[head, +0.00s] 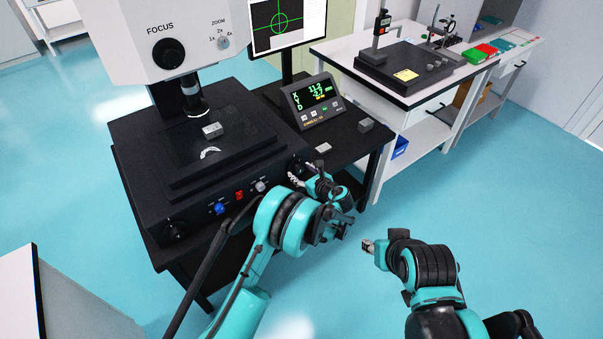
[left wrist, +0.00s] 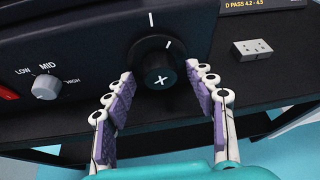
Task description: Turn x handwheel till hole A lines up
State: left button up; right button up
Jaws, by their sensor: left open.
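The black x handwheel (left wrist: 160,64), marked with a white X and an index line, is on the front panel of the measuring machine. It also shows in the head view (head: 296,163), partly hidden by my gripper. My left gripper (left wrist: 159,79) is open, with one purple-padded finger on each side of the handwheel; I cannot tell whether either touches it. The monitor (head: 281,22) shows a green circle and crosshair on a dark image; hole A cannot be made out. The readout (head: 314,98) has green X, Y and D lines. My right gripper (head: 368,246) is held over open floor, its opening unclear.
The machine stage (head: 215,150) carries a small metal block (head: 212,130) and a bright arc. A LOW-MID-HIGH knob (left wrist: 46,87) is left of the handwheel. A grey block (left wrist: 252,49) lies to its right. A white bench (head: 400,105) stands behind at the right.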

pick_arm(q)
jog(key=c, duration=1.2)
jog(key=shift+o, duration=0.2)
jog(key=shift+a+n+t+h, duration=0.1)
jog(key=shift+n+t+h, duration=0.35)
jog(key=shift+n, duration=0.35)
jog(key=shift+s+f+n+t+h, duration=0.1)
jog(key=shift+n+t+h, duration=0.4)
jog(key=shift+n, duration=0.6)
jog(key=o, duration=1.2)
jog(key=shift+c, duration=0.2)
jog(key=v, duration=1.2)
